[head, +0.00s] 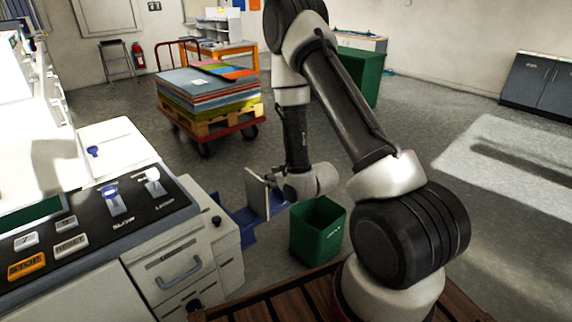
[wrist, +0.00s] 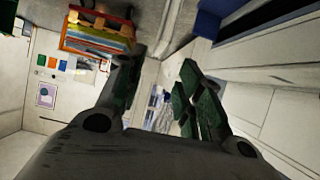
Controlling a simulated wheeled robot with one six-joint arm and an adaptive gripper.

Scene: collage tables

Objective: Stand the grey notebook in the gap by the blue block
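My gripper (wrist: 158,75) is open in the wrist view, its two dark fingers apart with nothing seen between them. In the head view my gripper (head: 272,180) points left, low beside the white machine; its fingers are too small to make out. A thin pale upright panel (head: 257,195) shows right by it, above a blue tray-like piece (head: 238,224). I cannot tell whether this panel is a notebook, nor whether it touches the gripper. I cannot make out a grey notebook, a blue block or a gap for certain in either view.
The white machine (head: 185,275) with its control panel fills the left. A green bin (head: 318,232) stands just right of my gripper. A cart (head: 207,120) stacked with coloured sheets stands behind and also shows in the wrist view (wrist: 97,38). Open floor lies right.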

